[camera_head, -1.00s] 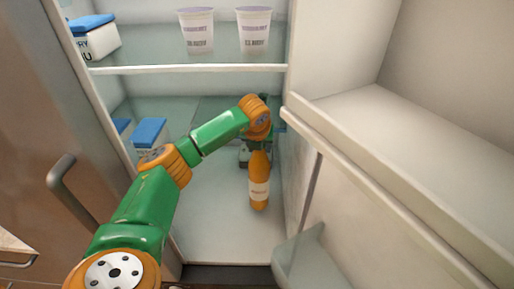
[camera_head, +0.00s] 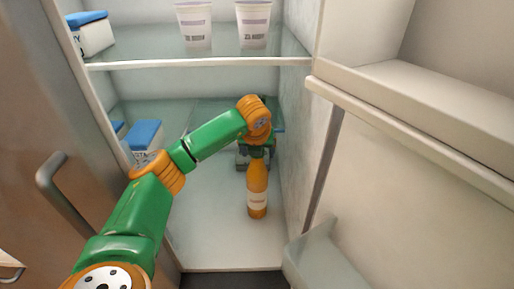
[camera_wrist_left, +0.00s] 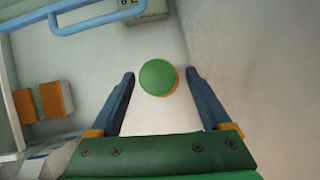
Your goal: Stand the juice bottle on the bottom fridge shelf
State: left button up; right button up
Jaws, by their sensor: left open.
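The orange juice bottle (camera_head: 257,190) with a pale label stands upright on the fridge's bottom shelf (camera_head: 215,235), near the right wall. In the left wrist view, its round green cap (camera_wrist_left: 158,77) lies between the tips of my left gripper (camera_wrist_left: 160,74), with a gap on each side. The fingers are spread and not touching the bottle. In the head view, my left gripper (camera_head: 253,158) is at the bottle's top, partly hidden by the arm and bottle. My right gripper is not in view.
Blue-lidded cartons (camera_head: 146,136) stand at the left on the lower level. White cups (camera_head: 253,24) and another carton stand on the upper shelf (camera_head: 195,63). The open door with its bins (camera_head: 420,110) is at the right. The shelf front is clear.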

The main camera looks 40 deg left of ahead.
pick_arm(q)
jog(key=b+v, duration=0.2)
jog(key=v, duration=0.7)
jog(key=shift+d, duration=0.15)
